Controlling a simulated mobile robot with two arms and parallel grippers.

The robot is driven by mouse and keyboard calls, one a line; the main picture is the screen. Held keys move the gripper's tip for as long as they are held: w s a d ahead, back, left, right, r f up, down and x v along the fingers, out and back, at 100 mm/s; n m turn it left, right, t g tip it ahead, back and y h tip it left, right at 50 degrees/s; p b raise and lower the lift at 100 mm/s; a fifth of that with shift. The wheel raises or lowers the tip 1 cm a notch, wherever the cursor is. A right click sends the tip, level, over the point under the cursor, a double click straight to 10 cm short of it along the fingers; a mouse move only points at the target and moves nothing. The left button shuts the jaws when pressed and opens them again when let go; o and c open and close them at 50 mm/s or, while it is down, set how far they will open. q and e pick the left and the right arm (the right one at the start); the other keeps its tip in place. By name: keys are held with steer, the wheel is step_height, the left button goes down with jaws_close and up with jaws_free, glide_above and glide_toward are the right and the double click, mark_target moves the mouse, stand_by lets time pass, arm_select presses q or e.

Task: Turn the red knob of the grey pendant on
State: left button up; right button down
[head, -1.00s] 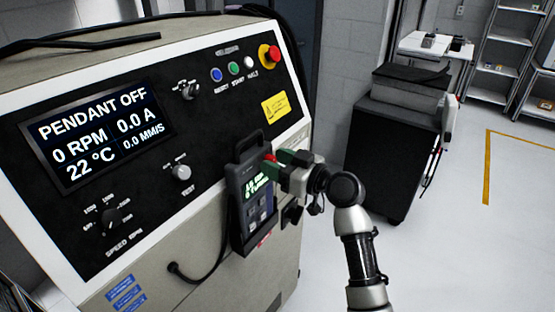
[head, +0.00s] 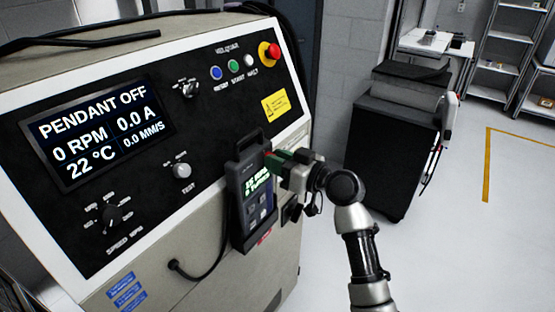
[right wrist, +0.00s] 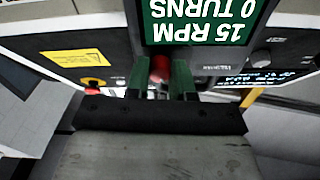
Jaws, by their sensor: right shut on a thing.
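The grey pendant (head: 237,185) hangs upright on the front of the machine, with a lit screen that reads 15 RPM and 0 TURNS; it is upside down in the right wrist view (right wrist: 205,22). My right gripper (head: 272,157), with green fingers, reaches the knob from the right. In the right wrist view its fingers (right wrist: 161,76) stand on both sides of the knob, shut on it. The machine's display (head: 98,130) reads PENDANT OFF, 0 RPM. My left gripper is not in view.
The machine's panel carries a red emergency button (head: 273,50), a yellow label (head: 275,104), small coloured buttons and a test switch (head: 181,171). A cable runs from below the pendant. A black cabinet (head: 385,155) stands behind at the right, with open floor beside it.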

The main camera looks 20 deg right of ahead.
steer(key=m+p, duration=0.4)
steer(key=m, duration=0.6)
steer(key=shift+r, duration=0.1)
steer(key=shift+m, duration=0.4)
steer(key=c, duration=1)
jaws_free()
steer(key=shift+o, duration=0.2)
steer(key=b+v, duration=0.3)
steer(key=v, duration=0.7)
steer(key=shift+s+d, duration=0.3)
